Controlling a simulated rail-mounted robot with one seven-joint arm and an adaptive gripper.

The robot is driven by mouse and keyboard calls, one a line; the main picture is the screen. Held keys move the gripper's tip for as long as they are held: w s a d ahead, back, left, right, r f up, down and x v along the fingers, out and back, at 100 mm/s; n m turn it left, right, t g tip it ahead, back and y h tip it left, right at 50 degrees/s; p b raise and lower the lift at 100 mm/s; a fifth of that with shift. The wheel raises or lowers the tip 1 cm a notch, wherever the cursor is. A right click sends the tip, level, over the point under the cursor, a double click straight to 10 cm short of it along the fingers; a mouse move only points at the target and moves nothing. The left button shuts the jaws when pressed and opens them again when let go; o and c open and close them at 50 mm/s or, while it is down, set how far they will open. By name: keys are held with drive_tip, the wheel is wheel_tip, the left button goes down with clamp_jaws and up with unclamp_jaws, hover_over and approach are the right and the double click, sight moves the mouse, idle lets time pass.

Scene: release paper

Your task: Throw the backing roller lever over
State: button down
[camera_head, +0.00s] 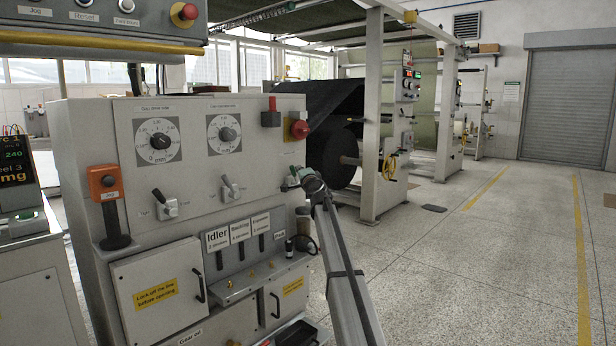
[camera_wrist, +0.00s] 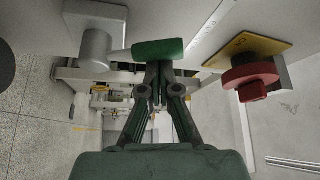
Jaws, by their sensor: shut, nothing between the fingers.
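A lever with a green grip (camera_wrist: 158,50) and a grey round hub (camera_wrist: 97,48) shows in the wrist view. I cannot tell from a label whether it is the backing roller lever. My gripper (camera_wrist: 159,70) is shut and empty, its fingertips right at the green grip, seemingly against it; actual contact is unclear. Two other small levers, left (camera_head: 163,203) and right (camera_head: 231,188), sit below the dials. A slot is labelled Backing (camera_head: 238,229).
A red emergency button (camera_head: 299,128) on a yellow plate is above my gripper; it also shows close by in the wrist view (camera_wrist: 252,80). An orange Jog box (camera_head: 104,183) is at the panel's left. Open floor (camera_head: 480,250) lies to the right.

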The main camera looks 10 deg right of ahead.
drive_tip(key=shift+s+a+f, duration=0.2)
drive_tip(key=shift+s+a, duration=0.1)
drive_tip(key=shift+a, duration=0.15)
idle(0.4)
drive_tip(key=w+d+r, duration=0.2)
drive_tip(key=d, duration=0.1)
drive_tip(key=s+d+f+p, duration=0.2)
drive_tip(key=s, duration=0.8)
drive_tip(key=shift+f, duration=0.2)
